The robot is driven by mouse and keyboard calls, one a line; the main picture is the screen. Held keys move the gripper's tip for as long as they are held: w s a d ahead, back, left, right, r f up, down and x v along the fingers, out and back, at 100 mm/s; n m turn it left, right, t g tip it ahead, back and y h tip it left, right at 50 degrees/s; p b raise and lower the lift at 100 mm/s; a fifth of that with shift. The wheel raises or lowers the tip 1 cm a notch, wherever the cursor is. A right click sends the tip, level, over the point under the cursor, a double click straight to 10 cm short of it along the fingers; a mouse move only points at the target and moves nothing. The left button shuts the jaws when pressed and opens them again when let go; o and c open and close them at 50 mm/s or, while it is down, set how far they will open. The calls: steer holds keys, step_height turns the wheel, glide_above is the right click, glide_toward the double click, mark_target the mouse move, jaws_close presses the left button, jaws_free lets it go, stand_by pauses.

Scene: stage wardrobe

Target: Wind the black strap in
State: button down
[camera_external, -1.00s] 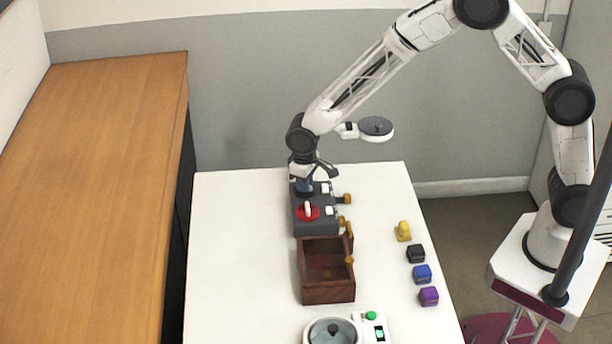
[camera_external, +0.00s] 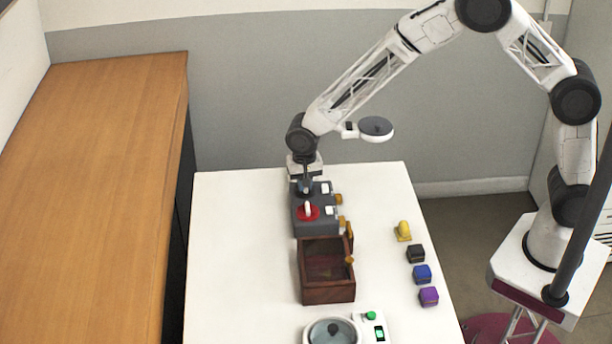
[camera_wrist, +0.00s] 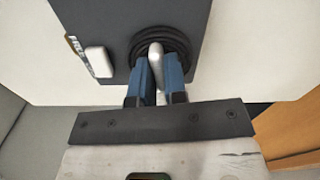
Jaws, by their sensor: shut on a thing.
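A dark grey box (camera_external: 318,220) stands on the white table and carries two winders. In the wrist view, the black strap (camera_wrist: 181,48) lies coiled around a pale handle (camera_wrist: 154,58) on the box face (camera_wrist: 110,25). My gripper (camera_wrist: 154,70), with blue fingers, is shut on this handle. The fingers stand on either side of it and hide part of the coil. In the external view my gripper (camera_external: 305,187) is at the far end of the box. The nearer winder (camera_external: 308,211) is red with a white handle. The strap's loose end cannot be made out.
Yellow-brown knobs (camera_external: 338,199) stick out from the box's right side. An open wooden box (camera_external: 328,292) stands just in front, and a white device with a round lid (camera_external: 331,333) nearer still. Several small coloured blocks (camera_external: 422,274) line the right; the table's left is clear.

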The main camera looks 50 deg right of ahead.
steer(key=shift+m, duration=0.6)
steer(key=c, duration=1.2)
jaws_free()
steer(key=shift+o, duration=0.2)
steer(key=shift+r, duration=0.1)
steer(key=shift+r, duration=3.85)
